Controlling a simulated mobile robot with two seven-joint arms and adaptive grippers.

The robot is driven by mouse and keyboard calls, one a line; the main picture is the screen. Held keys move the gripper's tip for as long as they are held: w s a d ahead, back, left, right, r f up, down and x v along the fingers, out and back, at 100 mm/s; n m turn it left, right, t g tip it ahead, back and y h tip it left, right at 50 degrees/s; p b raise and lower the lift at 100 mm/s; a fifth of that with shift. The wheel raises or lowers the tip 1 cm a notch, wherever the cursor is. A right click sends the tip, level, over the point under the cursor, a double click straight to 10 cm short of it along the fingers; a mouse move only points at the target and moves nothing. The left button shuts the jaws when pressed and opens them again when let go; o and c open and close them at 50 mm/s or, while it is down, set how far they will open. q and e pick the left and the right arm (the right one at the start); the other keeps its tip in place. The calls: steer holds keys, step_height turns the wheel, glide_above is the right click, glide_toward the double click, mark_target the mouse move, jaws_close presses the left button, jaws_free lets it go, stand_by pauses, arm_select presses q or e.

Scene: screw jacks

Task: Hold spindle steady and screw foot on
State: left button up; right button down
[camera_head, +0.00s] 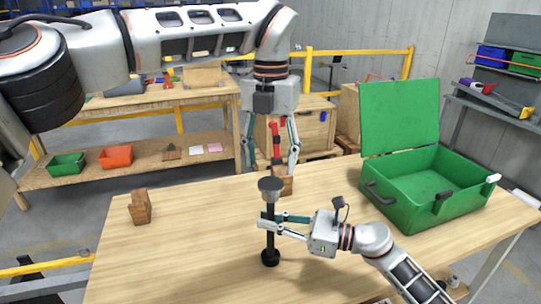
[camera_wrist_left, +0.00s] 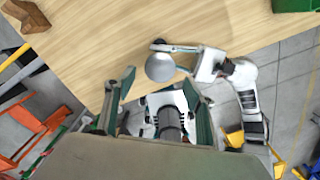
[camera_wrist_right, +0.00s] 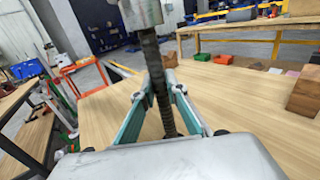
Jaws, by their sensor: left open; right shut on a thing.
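The dark threaded spindle (camera_head: 270,238) stands upright over the table, its dark round end (camera_head: 270,258) at the bottom. The grey foot (camera_head: 270,186) sits at its top; how far it is threaded cannot be told. The foot shows as a round disc (camera_wrist_left: 160,67) in the left wrist view. My right gripper (camera_head: 264,221) is shut on the spindle below the foot; the right wrist view shows the thread (camera_wrist_right: 160,95) between its fingers. My left gripper (camera_head: 270,168) is open above, pointing down, its fingers apart on either side and not touching the foot.
A wooden block (camera_head: 141,207) stands at the table's left, and another (camera_head: 284,184) stands behind the foot. An open green case (camera_head: 432,190) occupies the right side. The table's front left is clear. Shelves with bins (camera_head: 116,156) stand behind.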

mark_target(270, 183)
arm_select(q)
steer(key=n, duration=0.3)
steer(key=shift+r, duration=0.2)
steer(key=shift+f, duration=4)
steer(key=c, duration=1.2)
steer(key=shift+o, duration=0.2)
steer(key=o, duration=1.3)
